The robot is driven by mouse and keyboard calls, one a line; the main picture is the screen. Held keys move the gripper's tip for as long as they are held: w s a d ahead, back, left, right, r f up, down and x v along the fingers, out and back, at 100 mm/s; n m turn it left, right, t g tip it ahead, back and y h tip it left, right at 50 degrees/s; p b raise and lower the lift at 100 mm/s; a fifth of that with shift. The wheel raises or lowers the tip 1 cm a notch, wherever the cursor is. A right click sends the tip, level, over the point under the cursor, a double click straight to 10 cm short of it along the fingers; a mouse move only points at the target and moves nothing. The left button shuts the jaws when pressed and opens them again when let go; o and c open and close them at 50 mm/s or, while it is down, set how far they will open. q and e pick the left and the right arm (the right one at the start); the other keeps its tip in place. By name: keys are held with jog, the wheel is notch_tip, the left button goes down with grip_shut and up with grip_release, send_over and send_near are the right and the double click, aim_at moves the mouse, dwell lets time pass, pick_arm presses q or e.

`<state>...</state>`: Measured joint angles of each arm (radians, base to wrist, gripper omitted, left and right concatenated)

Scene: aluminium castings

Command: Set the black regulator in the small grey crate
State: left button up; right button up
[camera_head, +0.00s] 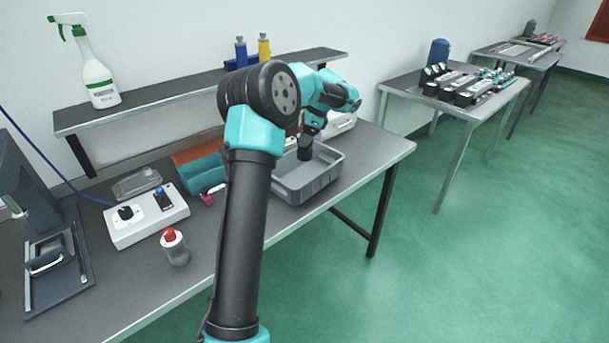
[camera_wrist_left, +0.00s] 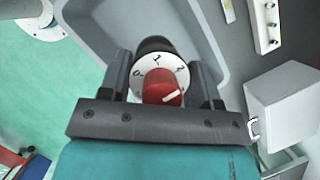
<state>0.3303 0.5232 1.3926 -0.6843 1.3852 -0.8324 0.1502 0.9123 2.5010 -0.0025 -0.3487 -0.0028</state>
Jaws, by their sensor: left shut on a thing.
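The black regulator (camera_wrist_left: 155,45) has a white dial with numbers and a red knob, and shows in the left wrist view between my fingers. My left gripper (camera_wrist_left: 160,82) is shut on it. In the head view my left gripper (camera_head: 309,131) points down over the small grey crate (camera_head: 327,176), with the dark regulator (camera_head: 304,153) below it. The crate sits near the right end of the table, and its wall also shows in the left wrist view (camera_wrist_left: 92,32). I cannot tell whether the regulator touches the crate's floor. My right gripper is out of view.
A white switch box (camera_head: 147,222), a red-topped grey cylinder (camera_head: 175,247) and a teal bin (camera_head: 201,172) stand on the table left of my arm. A shelf (camera_head: 180,88) runs along the wall behind, holding a spray bottle (camera_head: 91,70).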

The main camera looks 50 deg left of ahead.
aim_at(305, 159)
pick_arm(q)
jog(key=shift+f, duration=2.3)
jog(key=shift+f, duration=2.5)
jog(key=shift+f, duration=0.15)
jog(key=o, duration=1.1)
jog(key=v, duration=1.2)
